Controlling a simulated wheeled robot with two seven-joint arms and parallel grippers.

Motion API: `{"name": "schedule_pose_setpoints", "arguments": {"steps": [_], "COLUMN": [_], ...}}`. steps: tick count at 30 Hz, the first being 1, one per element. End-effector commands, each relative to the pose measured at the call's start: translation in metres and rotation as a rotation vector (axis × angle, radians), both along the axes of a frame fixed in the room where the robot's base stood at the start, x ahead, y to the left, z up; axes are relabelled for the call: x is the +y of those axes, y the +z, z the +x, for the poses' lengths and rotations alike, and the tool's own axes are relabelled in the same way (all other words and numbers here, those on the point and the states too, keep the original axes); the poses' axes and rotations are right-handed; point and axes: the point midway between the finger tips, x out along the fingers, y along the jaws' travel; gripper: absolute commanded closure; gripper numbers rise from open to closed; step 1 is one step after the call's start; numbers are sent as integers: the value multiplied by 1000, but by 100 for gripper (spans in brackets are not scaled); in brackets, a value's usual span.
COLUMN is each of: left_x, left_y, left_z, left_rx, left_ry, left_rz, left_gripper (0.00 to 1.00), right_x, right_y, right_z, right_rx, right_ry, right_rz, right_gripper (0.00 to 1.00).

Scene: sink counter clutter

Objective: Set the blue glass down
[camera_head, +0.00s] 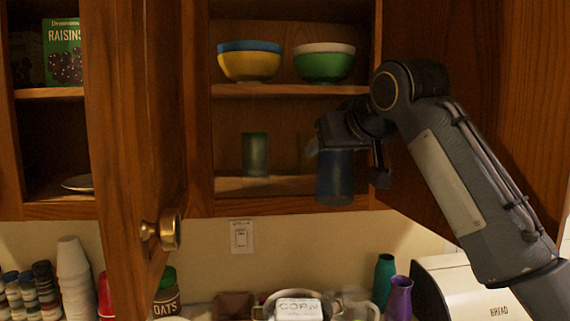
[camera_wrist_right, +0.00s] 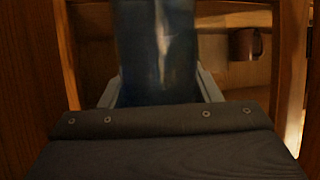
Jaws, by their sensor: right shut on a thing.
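The blue glass (camera_head: 335,178) hangs upright in my right gripper (camera_head: 322,148), in front of the right part of the open cabinet's lower shelf. In the wrist view the blue glass (camera_wrist_right: 156,50) fills the top middle, between the two fingers of my right gripper (camera_wrist_right: 160,92). The gripper is shut on it. The glass's base shows lower than the front edge of the shelf in the head view. A green glass (camera_head: 255,154) stands on the lower shelf (camera_head: 225,184), to the left of the blue glass. My left gripper is not in view.
Stacked bowls (camera_head: 249,62) and green and white bowls (camera_head: 324,64) stand on the upper shelf. An open cabinet door (camera_head: 135,130) stands left and another (camera_head: 440,60) right. The counter below is cluttered, with a bread box (camera_head: 470,285) at right. The shelf left of the green glass is clear.

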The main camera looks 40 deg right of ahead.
Motion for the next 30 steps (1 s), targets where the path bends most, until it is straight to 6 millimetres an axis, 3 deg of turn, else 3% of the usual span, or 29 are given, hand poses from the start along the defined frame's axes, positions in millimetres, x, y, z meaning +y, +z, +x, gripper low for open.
{"name": "schedule_pose_setpoints", "arguments": {"steps": [12, 20, 27, 30], "left_x": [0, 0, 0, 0], "left_y": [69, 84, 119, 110], "left_z": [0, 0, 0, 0], "left_rx": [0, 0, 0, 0], "left_ry": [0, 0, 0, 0], "left_rz": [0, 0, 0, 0], "left_gripper": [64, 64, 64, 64], "right_x": [-33, -40, -53, -52], "right_y": [8, 3, 6, -11], "right_z": [100, 126, 163, 161], "right_rx": [5, 1, 3, -2], "right_ry": [-6, -2, -6, -1], "right_rz": [-2, -2, -1, 1], "right_gripper": [72, 72, 72, 72]}}
